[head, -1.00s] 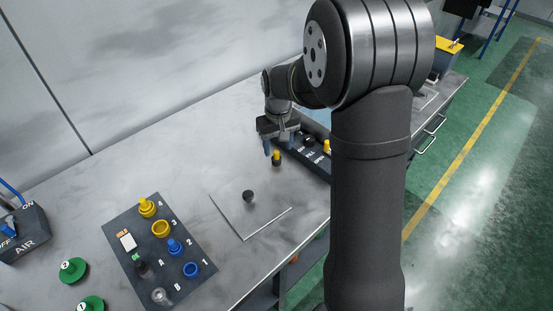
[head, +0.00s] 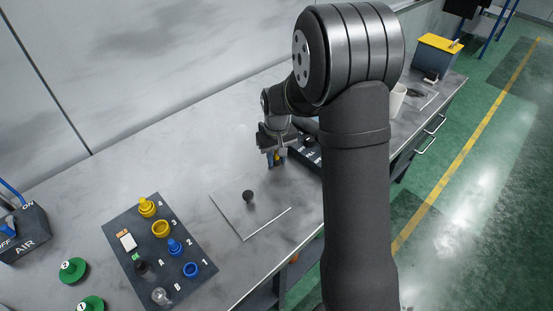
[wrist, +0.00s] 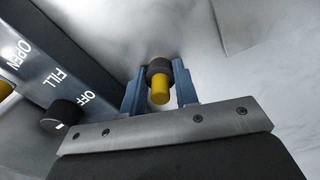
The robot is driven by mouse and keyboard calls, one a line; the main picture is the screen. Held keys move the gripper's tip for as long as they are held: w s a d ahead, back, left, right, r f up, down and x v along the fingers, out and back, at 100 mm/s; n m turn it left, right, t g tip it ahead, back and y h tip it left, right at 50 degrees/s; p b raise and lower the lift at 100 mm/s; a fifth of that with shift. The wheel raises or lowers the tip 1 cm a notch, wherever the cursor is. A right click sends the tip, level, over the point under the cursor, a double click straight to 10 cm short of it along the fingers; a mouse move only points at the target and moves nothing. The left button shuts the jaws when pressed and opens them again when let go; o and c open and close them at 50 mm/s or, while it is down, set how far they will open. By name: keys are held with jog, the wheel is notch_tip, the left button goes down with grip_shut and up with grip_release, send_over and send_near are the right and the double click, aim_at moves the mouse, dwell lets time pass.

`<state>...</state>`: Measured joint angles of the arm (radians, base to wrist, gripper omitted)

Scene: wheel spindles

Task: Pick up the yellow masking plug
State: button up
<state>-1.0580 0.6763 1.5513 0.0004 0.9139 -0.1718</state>
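A small yellow plug with a dark collar (wrist: 160,92) stands between the blue fingers of my gripper (wrist: 160,86) in the wrist view. The fingertips flank the collar closely, one on each side. Whether they press on it I cannot tell. In the head view the yellow of this plug (head: 277,158) shows between the fingers of my gripper (head: 277,157), low at the tabletop. Its base is partly hidden there.
A dark panel with OPEN, FILL and OFF labels and a black knob (wrist: 63,115) lies close beside my gripper. A thin plate with a dark knob (head: 248,196) lies in front. The dark mat (head: 195,238) holds yellow and blue pieces. Green discs (head: 73,270) lie at left.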

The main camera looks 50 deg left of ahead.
jog(key=shift+r, duration=0.15)
notch_tip(320, 180, up, 4)
jog(key=shift+w+d+r, duration=0.15)
jog(key=w+d+r, duration=0.5)
jog(key=d+r, duration=0.1)
jog(key=d, duration=0.4)
jog(key=shift+w+a+r, duration=0.75)
jog(key=shift+w+a, duration=0.7)
jog(key=shift+w, duration=1.75)
jog(key=shift+w+a+r, duration=0.8)
jog(key=shift+w+a, duration=0.6)
jog(key=shift+w, duration=1.75)
jog(key=shift+w+a+r, duration=0.75)
jog(key=shift+w+a, duration=0.7)
jog(key=shift+w, duration=1.75)
jog(key=shift+f, duration=0.2)
jog(key=shift+f, duration=1.6)
